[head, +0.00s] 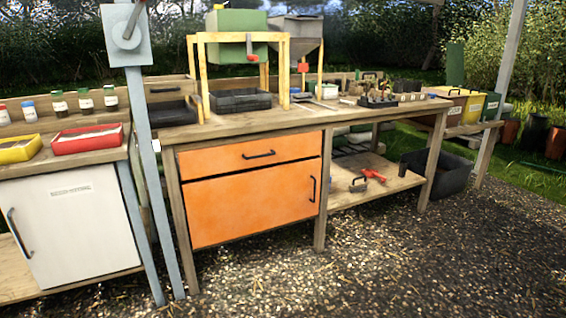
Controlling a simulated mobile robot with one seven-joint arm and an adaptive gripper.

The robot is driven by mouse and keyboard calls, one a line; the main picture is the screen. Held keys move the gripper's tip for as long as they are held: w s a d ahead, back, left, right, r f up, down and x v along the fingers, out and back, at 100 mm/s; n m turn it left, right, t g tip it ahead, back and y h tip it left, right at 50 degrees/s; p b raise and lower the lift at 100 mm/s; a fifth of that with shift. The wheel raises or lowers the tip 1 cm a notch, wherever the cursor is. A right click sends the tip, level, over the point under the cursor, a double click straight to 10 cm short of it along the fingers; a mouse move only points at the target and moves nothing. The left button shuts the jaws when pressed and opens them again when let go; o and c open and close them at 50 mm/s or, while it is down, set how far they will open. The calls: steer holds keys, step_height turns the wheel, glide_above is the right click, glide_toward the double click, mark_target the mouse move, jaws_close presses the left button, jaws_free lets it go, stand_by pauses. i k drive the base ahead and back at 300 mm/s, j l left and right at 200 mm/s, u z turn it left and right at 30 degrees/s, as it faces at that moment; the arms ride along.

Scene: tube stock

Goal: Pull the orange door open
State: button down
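The orange door (250,206) is in the middle of the head view, set in the front of a wooden bench. It looks shut, flush with the bench frame. Its black upright handle (312,189) is near its right edge. An orange drawer front (222,158) with a black horizontal handle (258,155) sits directly above the door and also looks shut. My gripper is not in view.
A white cabinet door (75,232) stands at the left, beside grey posts (152,190). The lower shelf (372,186) right of the orange door holds a red-handled tool. The gravel floor (400,265) before the door is clear.

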mark_target(225, 208)
steer(key=i+z, duration=0.2)
steer(key=i, duration=0.35)
steer(key=i+z, duration=0.2)
steer(key=i, duration=0.35)
steer(key=i+j+z, duration=0.2)
steer(key=i, duration=0.35)
steer(key=i+j+z, duration=0.2)
steer(key=i, duration=0.3)
steer(key=i+j+z, duration=0.2)
steer(key=i, duration=0.35)
